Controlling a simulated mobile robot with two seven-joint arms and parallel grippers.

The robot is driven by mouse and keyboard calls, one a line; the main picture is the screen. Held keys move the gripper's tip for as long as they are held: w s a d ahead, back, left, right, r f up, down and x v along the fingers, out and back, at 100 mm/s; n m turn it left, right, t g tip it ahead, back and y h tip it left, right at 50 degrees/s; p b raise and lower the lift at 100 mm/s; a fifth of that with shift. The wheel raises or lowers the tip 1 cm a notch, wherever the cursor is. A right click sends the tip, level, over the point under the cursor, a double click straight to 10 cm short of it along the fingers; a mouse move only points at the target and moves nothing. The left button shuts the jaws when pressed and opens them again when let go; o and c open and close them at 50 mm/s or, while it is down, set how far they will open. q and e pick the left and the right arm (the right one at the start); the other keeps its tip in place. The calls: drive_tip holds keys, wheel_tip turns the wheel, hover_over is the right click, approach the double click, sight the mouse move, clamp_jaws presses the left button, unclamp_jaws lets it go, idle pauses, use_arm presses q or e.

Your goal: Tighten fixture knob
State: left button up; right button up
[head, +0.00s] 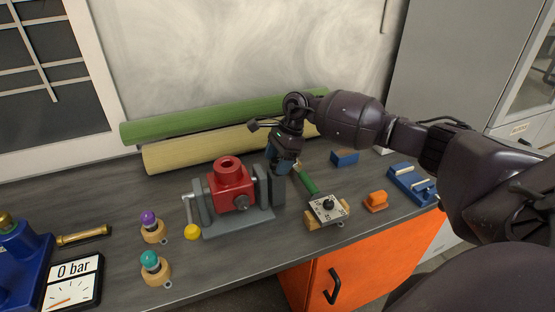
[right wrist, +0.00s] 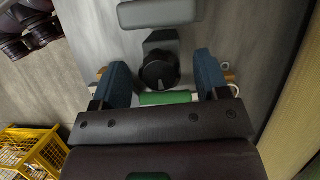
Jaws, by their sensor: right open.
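The grey fixture (head: 240,222) stands on the bench with a red block (head: 230,190) clamped in it. A crank with a yellow ball (head: 192,232) is on its left side. My right gripper (head: 281,165) is at the fixture's right end and hides part of it. In the right wrist view a round black knob (right wrist: 159,70) on a dark grey mount lies between the two blue fingers of the right gripper (right wrist: 163,66). The fingers are open, with a visible gap on each side of the knob. My left gripper is not in view.
A dial plate (head: 326,208) with a black knob and a green bar (head: 307,181) lie right of the fixture. An orange block (head: 375,201) and a blue rack (head: 411,184) are further right. Purple (head: 148,218) and teal (head: 149,259) knobbed pieces stand left. Green (head: 200,118) and cream rolls lie behind.

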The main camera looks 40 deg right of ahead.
drive_tip(key=c, duration=0.9)
